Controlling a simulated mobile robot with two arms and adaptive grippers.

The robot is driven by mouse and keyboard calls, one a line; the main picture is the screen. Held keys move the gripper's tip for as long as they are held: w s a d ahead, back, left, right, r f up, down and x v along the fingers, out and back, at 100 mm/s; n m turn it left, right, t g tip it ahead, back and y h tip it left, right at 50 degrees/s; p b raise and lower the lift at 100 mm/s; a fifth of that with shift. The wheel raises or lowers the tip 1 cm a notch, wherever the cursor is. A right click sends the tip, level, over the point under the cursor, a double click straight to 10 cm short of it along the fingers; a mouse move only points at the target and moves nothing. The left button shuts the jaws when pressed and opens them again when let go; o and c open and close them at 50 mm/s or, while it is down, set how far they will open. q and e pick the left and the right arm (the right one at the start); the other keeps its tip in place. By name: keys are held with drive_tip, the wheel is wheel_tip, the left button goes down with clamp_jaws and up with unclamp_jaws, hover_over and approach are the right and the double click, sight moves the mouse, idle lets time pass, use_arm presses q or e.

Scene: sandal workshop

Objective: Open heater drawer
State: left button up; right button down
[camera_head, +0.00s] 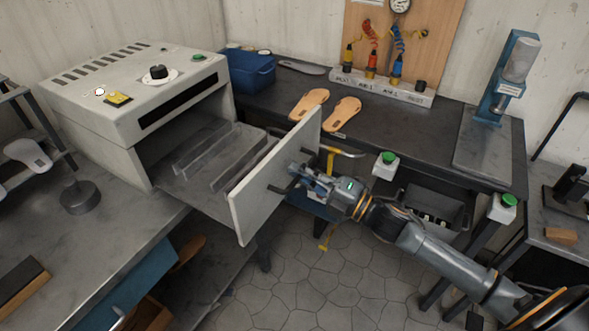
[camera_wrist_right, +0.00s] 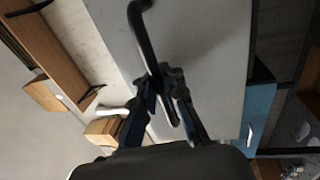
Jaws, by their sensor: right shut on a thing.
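The heater (camera_head: 133,88) is a pale box at the left with knobs and vents on top. Its drawer is pulled out to the right, showing a grey tray (camera_head: 200,191) with raised bars and a pale front panel (camera_head: 273,178). My right gripper (camera_head: 302,180) is at the outer face of that panel and shut on its dark handle (camera_head: 282,186). In the right wrist view the black handle (camera_wrist_right: 143,22) runs down to the gripper fingers (camera_wrist_right: 166,88) against the pale panel (camera_wrist_right: 205,45). My left gripper is not in view.
A dark workbench (camera_head: 440,140) at the back holds two tan sandal soles (camera_head: 326,107), a blue bin (camera_head: 249,72) and a press (camera_head: 508,75). Green buttons (camera_head: 387,158) sit by its front edge. Stone floor (camera_head: 300,285) is open below the drawer.

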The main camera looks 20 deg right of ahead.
drive_tip(key=shift+s+d+f, duration=0.15)
drive_tip(key=shift+s, duration=0.15)
drive_tip(key=c, duration=1.4)
unclamp_jaws()
drive_tip(key=shift+w, duration=0.1)
drive_tip(key=v, duration=1.2)
